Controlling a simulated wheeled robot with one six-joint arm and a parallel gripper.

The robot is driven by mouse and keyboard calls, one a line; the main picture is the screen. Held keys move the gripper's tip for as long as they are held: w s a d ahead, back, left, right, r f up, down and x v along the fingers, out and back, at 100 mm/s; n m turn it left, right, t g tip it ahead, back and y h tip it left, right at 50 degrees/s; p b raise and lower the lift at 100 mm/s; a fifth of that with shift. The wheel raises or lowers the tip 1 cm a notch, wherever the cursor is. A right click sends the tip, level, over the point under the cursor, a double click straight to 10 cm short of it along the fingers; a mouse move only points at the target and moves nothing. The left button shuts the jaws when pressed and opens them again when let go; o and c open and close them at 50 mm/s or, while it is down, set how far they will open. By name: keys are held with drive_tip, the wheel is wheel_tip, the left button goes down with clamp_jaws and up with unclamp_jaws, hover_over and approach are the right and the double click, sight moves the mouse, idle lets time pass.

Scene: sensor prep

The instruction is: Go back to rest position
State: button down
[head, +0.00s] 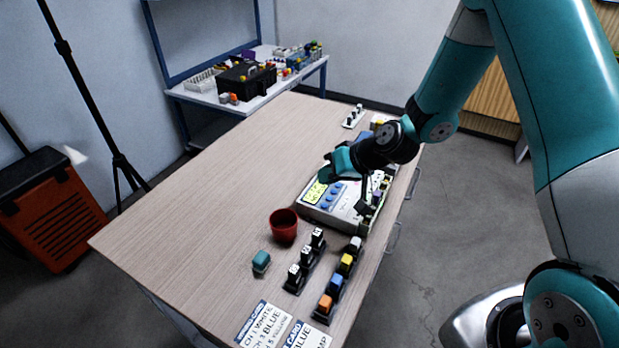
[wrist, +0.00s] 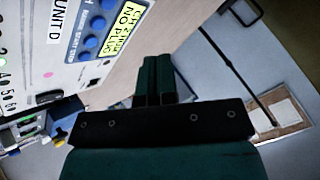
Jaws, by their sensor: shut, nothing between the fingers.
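My gripper (head: 329,171) is teal and black and hangs over the far part of the table, above the left side of a white instrument box (head: 325,214). In the wrist view its two fingers (wrist: 155,78) are together with nothing between them. The fingers appear clear of the box. My gripper and forearm hide part of the box in the head view.
On the wooden table (head: 190,200) stand a red cup (head: 283,226), a teal block (head: 261,262), a black rack with white-topped pieces (head: 305,262), a rack of coloured plugs (head: 337,284) and printed cards (head: 263,325). The table's left half is clear. A side bench (head: 200,97) stands behind.

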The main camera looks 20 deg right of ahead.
drive_tip(key=s+a+r+n+g+h, duration=0.1)
drive_tip(key=s+a+r+n+g, duration=0.15)
drive_tip(key=s+r, duration=0.65)
drive_tip(key=s+a+r+n+g, duration=0.2)
drive_tip(key=s+a+r, duration=0.2)
drive_tip(key=s+r, duration=0.45)
drive_tip(key=s+d+r+n+g+h, duration=0.1)
drive_tip(key=s+r+h, duration=0.1)
drive_tip(key=s, duration=0.7)
drive_tip(key=shift+s+d+r, duration=0.15)
drive_tip(key=shift+s+r, duration=0.25)
drive_tip(key=shift+r, duration=0.3)
